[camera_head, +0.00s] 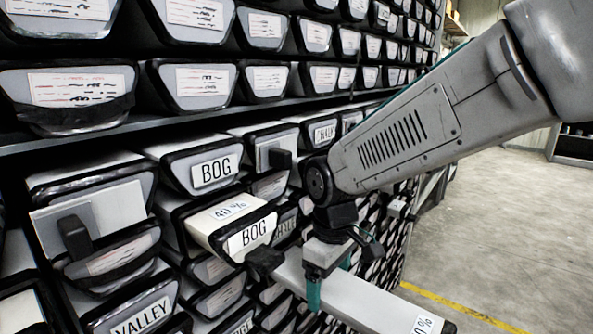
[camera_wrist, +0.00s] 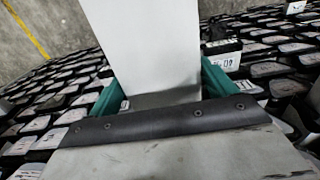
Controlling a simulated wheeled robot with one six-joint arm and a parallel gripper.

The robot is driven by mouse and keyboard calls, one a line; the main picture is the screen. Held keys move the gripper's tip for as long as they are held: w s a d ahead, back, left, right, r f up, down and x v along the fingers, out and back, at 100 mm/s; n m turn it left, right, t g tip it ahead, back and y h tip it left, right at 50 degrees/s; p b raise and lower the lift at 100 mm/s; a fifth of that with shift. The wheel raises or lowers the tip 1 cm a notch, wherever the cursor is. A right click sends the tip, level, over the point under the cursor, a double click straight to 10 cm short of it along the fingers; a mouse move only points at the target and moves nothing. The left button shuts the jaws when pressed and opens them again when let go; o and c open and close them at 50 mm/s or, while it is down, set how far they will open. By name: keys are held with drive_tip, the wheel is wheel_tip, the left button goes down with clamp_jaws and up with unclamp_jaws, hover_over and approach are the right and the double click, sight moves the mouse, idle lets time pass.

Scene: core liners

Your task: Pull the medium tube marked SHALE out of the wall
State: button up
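A long pale grey tube (camera_head: 365,298) sticks far out of the wall toward the lower right. A label ending in "%" shows on its top, but its front marking is out of view. My gripper (camera_head: 328,278) reaches down over this tube with a teal finger on each side. In the wrist view, the teal fingers (camera_wrist: 160,88) flank the pale tube (camera_wrist: 152,45) closely and seem to touch both its sides. A label reading partly "HALE" (camera_head: 284,228) shows behind the BOG tube; its first letter is unclear.
A BOG tube marked 40 % (camera_head: 234,221) sticks partly out left of my gripper. Another BOG tube (camera_head: 213,170), a VALLEY tube (camera_head: 142,318) and a CHALK tube (camera_head: 325,132) sit in the wall. Open floor (camera_head: 505,215) with a yellow line lies right.

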sight(424, 329)
drive_tip(key=shift+r, duration=0.1)
drive_tip(key=c, duration=0.3)
drive_tip(key=shift+c, duration=0.2)
drive_tip(key=shift+s+d, duration=1.75)
drive_tip(key=shift+d, duration=0.55)
drive_tip(key=shift+s+d, duration=1.8)
drive_tip(key=shift+d, duration=0.45)
drive_tip(key=shift+s+d, duration=1.75)
drive_tip(key=shift+d, duration=0.55)
drive_tip(key=shift+r, duration=0.15)
